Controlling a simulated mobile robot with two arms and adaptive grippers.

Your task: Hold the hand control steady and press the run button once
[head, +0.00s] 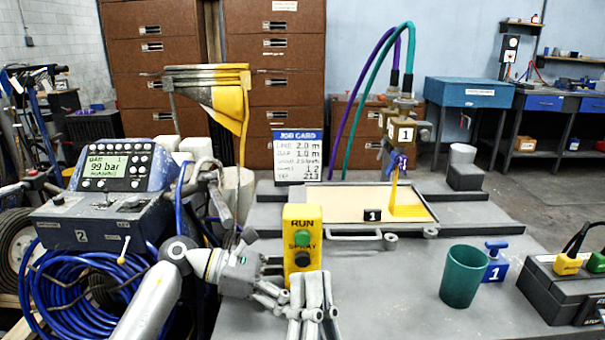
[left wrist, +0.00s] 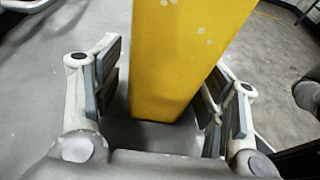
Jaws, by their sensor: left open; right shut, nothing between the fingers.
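The hand control (head: 302,225) is an upright yellow box with a green run button (head: 302,239) above a black spray button (head: 302,259). My left gripper (head: 280,280) comes in from the left at its lower part. In the left wrist view the yellow box (left wrist: 182,60) stands between the open fingers of my left gripper (left wrist: 165,100); contact with the right finger is unclear. My right gripper (head: 314,282) is shut and empty, in front of the control's lower right, below both buttons. It hides part of the control's base.
A green cup (head: 465,277) and a blue-handled block (head: 495,262) stand to the right. A tray (head: 345,198) and job card (head: 298,158) are behind the control. A blue console (head: 105,195) with coiled hose is at left. The grey bench is clear between control and cup.

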